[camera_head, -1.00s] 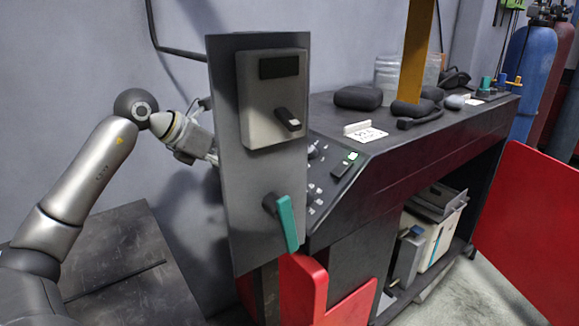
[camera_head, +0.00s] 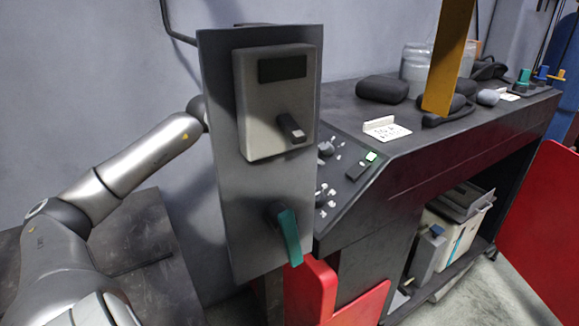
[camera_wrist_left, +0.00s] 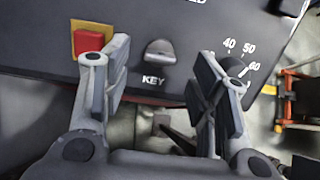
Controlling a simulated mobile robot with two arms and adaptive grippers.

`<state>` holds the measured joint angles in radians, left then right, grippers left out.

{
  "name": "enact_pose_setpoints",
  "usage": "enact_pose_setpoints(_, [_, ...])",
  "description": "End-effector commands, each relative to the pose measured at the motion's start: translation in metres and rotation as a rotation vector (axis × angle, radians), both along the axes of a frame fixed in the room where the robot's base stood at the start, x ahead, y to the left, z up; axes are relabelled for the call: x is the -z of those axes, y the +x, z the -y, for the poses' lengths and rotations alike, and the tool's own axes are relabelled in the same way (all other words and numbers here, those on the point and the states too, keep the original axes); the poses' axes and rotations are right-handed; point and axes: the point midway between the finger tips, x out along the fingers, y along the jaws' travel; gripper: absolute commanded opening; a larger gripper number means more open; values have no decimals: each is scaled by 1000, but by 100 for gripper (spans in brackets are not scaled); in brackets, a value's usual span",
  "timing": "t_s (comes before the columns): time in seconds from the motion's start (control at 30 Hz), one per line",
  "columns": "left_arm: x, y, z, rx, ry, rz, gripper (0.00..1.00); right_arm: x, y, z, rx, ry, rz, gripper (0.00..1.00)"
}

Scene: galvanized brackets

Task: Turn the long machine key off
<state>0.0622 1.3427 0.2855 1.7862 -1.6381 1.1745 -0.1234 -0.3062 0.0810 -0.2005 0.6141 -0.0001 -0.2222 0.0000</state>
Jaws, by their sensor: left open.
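In the left wrist view, a grey key (camera_wrist_left: 160,52) sits on a dark panel just above the printed word KEY. My left gripper (camera_wrist_left: 162,66) is open, with one finger on each side of the key. The fingers appear apart from the key, though the depth gap is hard to judge. In the head view my left arm reaches behind an upright grey plate, which hides the gripper. I cannot pick out the key in the head view. My right gripper is not in view.
A red button on a yellow square (camera_wrist_left: 88,40) is left of the key, a numbered dial (camera_wrist_left: 232,68) right. In the head view, the grey plate (camera_head: 222,190) carries a black handle (camera_head: 291,128) and teal lever (camera_head: 288,235). The dark machine top (camera_head: 440,135) holds several items.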

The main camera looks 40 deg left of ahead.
Motion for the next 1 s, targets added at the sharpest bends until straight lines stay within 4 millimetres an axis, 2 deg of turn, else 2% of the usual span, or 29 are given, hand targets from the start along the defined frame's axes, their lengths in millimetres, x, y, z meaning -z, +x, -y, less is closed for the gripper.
enact_pose_setpoints(0.2, [11,13,4,-1,-3,2,54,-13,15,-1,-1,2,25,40])
enact_pose_setpoints(0.5, [26,26,7,-1,-1,2,54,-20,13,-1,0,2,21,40])
enact_pose_setpoints(0.87, [29,28,9,1,0,1,54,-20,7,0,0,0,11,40])
enact_pose_setpoints(1.0, [29,28,8,1,1,0,37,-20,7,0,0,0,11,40])
